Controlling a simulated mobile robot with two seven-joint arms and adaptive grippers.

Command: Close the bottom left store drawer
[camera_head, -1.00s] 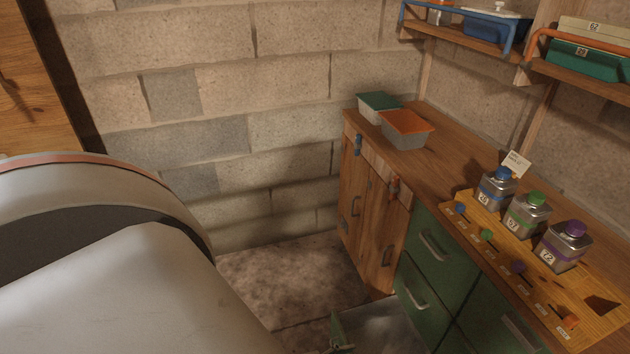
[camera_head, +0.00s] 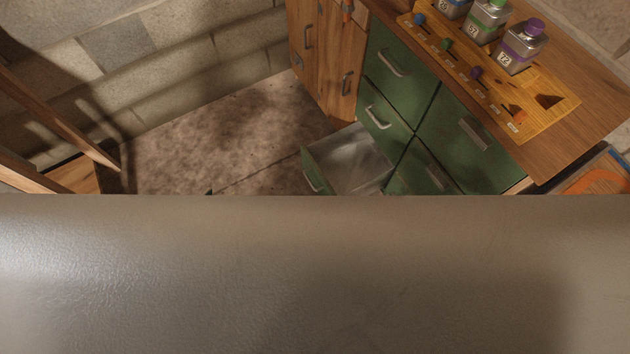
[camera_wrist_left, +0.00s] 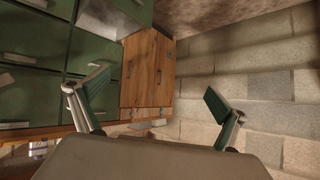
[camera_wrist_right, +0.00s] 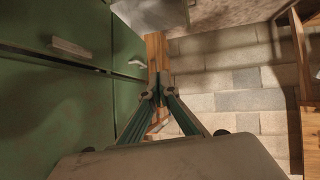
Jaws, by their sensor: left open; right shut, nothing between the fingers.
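The bottom left store drawer (camera_head: 352,158) stands pulled out near the floor, with a green front, a grip handle (camera_head: 311,181) and a bare grey metal inside. It also shows upside down at the top of the left wrist view (camera_wrist_left: 112,22) and the right wrist view (camera_wrist_right: 150,12). My left gripper (camera_wrist_left: 156,94) is open and empty, its fingers spread apart before the cabinet and block wall. My right gripper (camera_wrist_right: 161,84) is shut and empty, close beside green drawer fronts. Neither gripper touches the open drawer. Both are hidden in the head view.
Closed green drawers (camera_head: 402,62) stand above and right of the open one. A wooden cupboard (camera_head: 325,60) adjoins them. Bottles (camera_head: 521,47) stand in a wooden board on the worktop. The stone floor (camera_head: 220,135) left of the drawer is clear. My own grey body fills the lower half.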

